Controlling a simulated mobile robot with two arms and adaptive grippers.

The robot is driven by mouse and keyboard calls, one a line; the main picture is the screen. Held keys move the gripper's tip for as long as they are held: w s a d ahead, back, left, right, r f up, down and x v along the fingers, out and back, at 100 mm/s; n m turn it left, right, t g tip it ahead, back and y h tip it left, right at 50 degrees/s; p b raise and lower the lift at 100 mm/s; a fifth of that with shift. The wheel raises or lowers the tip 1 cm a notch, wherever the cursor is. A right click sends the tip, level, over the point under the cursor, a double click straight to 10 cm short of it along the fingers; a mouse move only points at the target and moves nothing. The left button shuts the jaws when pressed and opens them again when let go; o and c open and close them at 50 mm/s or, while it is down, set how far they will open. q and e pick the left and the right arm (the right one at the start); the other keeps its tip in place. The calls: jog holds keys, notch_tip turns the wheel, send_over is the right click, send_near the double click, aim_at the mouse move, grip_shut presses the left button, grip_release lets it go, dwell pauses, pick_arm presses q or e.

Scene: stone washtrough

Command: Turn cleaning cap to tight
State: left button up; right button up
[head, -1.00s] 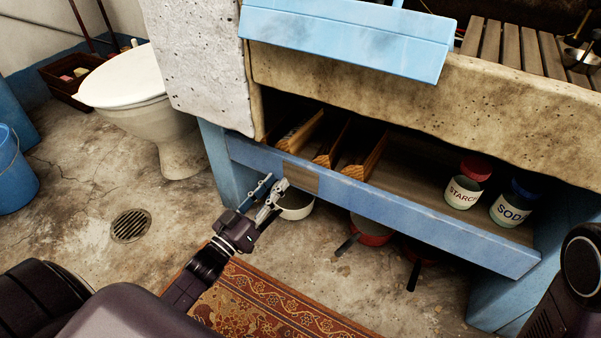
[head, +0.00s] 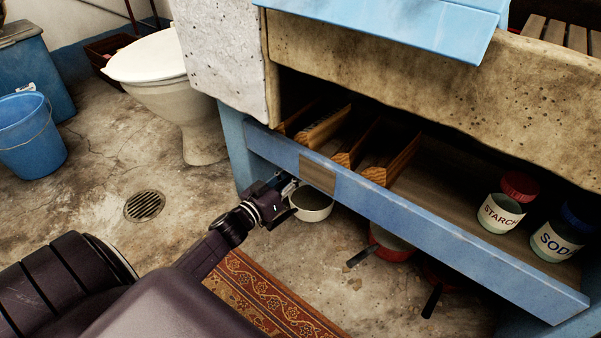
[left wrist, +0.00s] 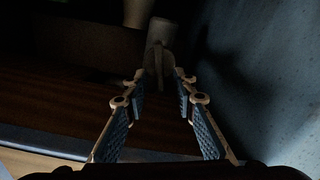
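My left gripper (head: 287,185) reaches under the blue front rail of the washtrough, and its fingertips are mostly hidden in the head view. In the left wrist view its two fingers (left wrist: 158,78) stand apart, open, in a dark space. A dull grey upright piece (left wrist: 160,32), which may be the cleaning cap, shows just beyond and between the fingertips. I cannot tell whether the fingers touch it, nor how far it is turned. No cap can be made out in the head view. My right gripper is not in view.
The blue rail (head: 425,222) runs above my left gripper. A white bowl (head: 311,204) stands on the floor beside it, with a red pan (head: 388,246) further right. In the left wrist view a blue wall (left wrist: 275,75) is close on the right.

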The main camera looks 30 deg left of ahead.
pick_arm(q)
jog(key=shift+w, duration=0.55)
grip_shut()
jog(key=shift+d, duration=0.1)
